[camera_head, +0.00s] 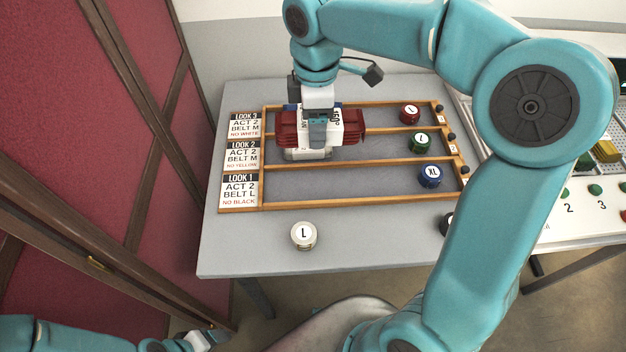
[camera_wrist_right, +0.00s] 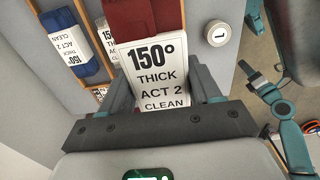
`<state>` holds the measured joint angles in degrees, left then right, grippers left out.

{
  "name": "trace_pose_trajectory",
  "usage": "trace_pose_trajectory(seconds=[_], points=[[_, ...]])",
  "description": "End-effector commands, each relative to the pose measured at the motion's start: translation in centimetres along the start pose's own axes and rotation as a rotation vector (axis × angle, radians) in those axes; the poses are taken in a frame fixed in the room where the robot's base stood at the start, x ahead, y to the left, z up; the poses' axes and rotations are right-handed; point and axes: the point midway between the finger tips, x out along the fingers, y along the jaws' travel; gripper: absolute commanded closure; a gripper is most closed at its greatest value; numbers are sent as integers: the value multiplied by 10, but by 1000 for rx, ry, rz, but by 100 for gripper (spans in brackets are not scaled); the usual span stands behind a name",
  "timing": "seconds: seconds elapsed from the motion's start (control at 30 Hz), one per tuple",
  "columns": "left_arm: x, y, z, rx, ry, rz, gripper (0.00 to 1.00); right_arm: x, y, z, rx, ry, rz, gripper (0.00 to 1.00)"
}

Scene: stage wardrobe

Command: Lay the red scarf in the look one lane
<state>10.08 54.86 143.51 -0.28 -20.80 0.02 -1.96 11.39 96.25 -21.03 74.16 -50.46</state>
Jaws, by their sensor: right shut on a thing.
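The red scarf (camera_head: 350,127) is folded, with a white label that reads 150°, thick, act 2, clean. My right gripper (camera_head: 318,138) is shut on it from above, over the upper lanes of the wooden rack. In the right wrist view the red scarf (camera_wrist_right: 130,16) hangs at the top and its label fills the space between the fingers (camera_wrist_right: 165,95). My left gripper (camera_head: 205,340) is only partly in view at the bottom edge.
A blue folded garment (camera_wrist_right: 70,45) lies at left in the wrist view. Red (camera_head: 409,114), green (camera_head: 419,142) and blue (camera_head: 429,176) pucks stand at the lanes' right ends. A white L puck (camera_head: 303,236) stands on the table in front. A control panel (camera_head: 585,215) is at right.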

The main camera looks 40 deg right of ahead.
Motion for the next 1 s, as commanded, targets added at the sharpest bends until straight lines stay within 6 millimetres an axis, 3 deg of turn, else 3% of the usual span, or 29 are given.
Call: trace_pose_trajectory(seconds=[0.2,0.4,0.6,0.8,1.0], points=[[5,-2,0,0,0,0,32,68,-1,2,1,-4,-8,71],[6,-2,0,0,0,0,32,116,-1,1,1,-3,-5,71],[7,-2,0,0,0,0,32,136,0,-1,2,-1,-3,71],[8,-3,0,0,0,0,32,168,0,-2,2,-2,-3,71],[8,-3,0,0,0,0,32,174,0,-3,0,0,0,71]])
